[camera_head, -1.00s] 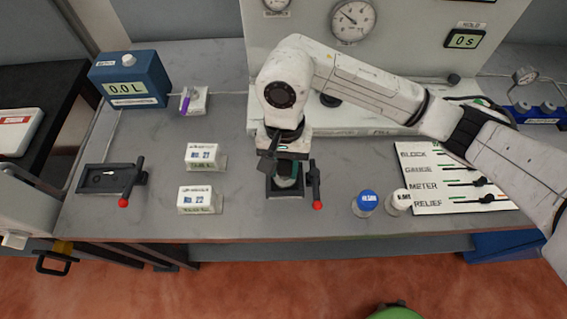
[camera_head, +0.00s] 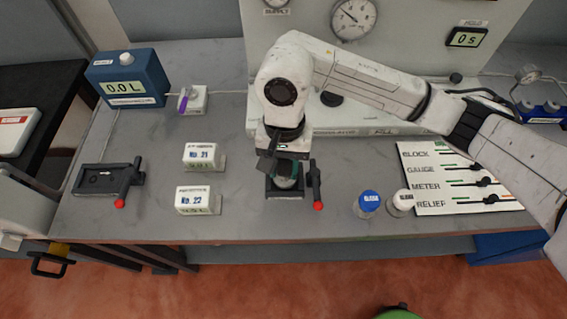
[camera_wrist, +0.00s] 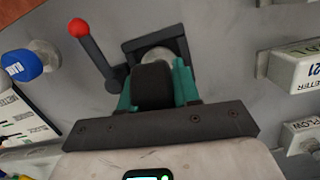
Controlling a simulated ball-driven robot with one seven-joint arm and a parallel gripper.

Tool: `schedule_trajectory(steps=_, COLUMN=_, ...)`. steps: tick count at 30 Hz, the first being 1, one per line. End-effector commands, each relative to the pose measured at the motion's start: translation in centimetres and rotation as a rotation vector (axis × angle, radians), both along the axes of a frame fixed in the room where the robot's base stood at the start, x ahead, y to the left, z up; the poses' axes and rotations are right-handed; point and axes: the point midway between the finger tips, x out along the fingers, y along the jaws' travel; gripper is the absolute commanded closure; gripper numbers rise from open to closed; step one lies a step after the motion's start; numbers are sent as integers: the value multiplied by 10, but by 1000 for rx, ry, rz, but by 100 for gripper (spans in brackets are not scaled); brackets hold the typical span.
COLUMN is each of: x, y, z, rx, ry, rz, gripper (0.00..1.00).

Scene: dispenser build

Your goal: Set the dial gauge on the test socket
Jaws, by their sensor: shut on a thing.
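My gripper (camera_wrist: 155,90) points down over the right-hand black fixture, its teal fingers shut on a dark rounded body (camera_wrist: 153,86). I take this for the dial gauge seen edge-on; its face is hidden. In the head view my gripper (camera_head: 284,172) covers most of it. The fixture, which I take for the test socket (camera_head: 271,194), has a lever with a red ball (camera_head: 318,206) on its right. A pale metal part (camera_wrist: 155,54) shows between the held body and the fixture frame; whether they touch, I cannot tell.
White blocks (camera_head: 198,156) (camera_head: 194,200) stand left of the fixture. Blue-capped (camera_head: 369,198) and white-capped (camera_head: 402,201) bottles and a lever board (camera_head: 465,178) are to the right. Another black fixture (camera_head: 92,180) and a blue meter box (camera_head: 125,80) are at left.

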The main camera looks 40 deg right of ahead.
Motion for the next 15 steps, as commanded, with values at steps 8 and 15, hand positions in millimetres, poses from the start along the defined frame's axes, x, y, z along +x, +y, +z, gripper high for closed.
schedule_trajectory(steps=8, x=0, y=0, z=-5, rx=0, ry=0, rz=1, gripper=100)
schedule_trajectory(steps=15, x=0, y=0, z=-8, rx=1, ry=-1, rz=1, gripper=100)
